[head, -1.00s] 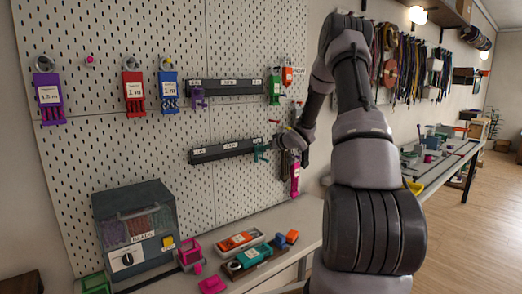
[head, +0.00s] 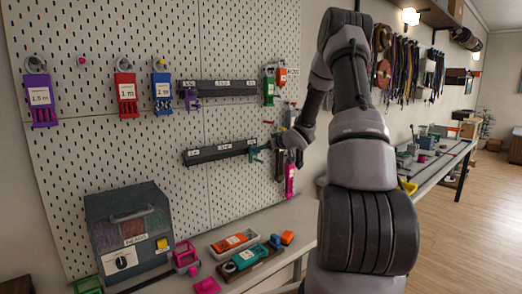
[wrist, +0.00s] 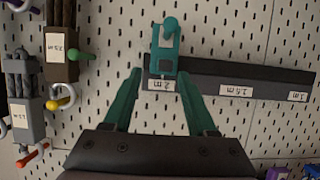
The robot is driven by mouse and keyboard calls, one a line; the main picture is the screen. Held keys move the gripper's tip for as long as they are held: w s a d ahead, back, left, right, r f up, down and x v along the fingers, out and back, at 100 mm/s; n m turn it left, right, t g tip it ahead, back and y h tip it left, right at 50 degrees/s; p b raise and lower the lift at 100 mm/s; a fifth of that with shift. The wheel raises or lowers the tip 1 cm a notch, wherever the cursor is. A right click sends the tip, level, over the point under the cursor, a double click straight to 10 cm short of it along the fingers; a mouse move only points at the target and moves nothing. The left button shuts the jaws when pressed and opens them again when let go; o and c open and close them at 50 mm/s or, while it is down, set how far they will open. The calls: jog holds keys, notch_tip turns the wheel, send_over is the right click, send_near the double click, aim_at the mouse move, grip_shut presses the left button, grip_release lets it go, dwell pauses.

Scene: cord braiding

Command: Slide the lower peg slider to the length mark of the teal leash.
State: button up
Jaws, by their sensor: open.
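The lower rail is a dark bar (head: 220,151) on the pegboard; in the wrist view the bar (wrist: 235,80) carries labels reading 2 m, 1.5 m and 1 m from left to right. The teal peg slider (wrist: 165,50) sits at its left end in the wrist view, by the 2 m label. My gripper (wrist: 160,76) is open, its two teal fingers spread below the slider, with tips near its lower sides. Contact cannot be told. In the head view my wrist partly hides this rail end.
The upper rail (head: 220,87) holds a purple slider (head: 192,98). Purple (head: 40,100), red (head: 126,95) and blue (head: 161,93) tagged holders hang at left. Grey (wrist: 25,120) and brown (wrist: 61,45) holders hang close beside my gripper. A bench with a dark box (head: 128,235) stands below.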

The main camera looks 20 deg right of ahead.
jog(key=v, duration=0.8)
jog(key=shift+s, duration=0.2)
jog(key=shift+r, duration=0.1)
jog(key=s+a+r+m+g+h, duration=0.1)
jog(key=s+a+r+m+h, duration=0.15)
jog(key=s+r, duration=0.5)
jog(key=s+a+r+m+g+h, duration=0.1)
jog(key=s+a+r+m+h, duration=0.2)
jog(key=s+r, duration=0.4)
jog(key=s+a+g+y, duration=0.1)
jog(key=s+a, duration=0.3)
jog(key=s, duration=0.3)
jog(key=s+a+r+m+g+y, duration=0.1)
jog(key=s+a, duration=0.3)
jog(key=s, duration=0.4)
jog(key=s+a+r+m+g+y, duration=0.1)
jog(key=s+a, duration=0.3)
jog(key=s, duration=0.4)
jog(key=shift+a+g, duration=0.15)
jog(key=shift+g, duration=0.25)
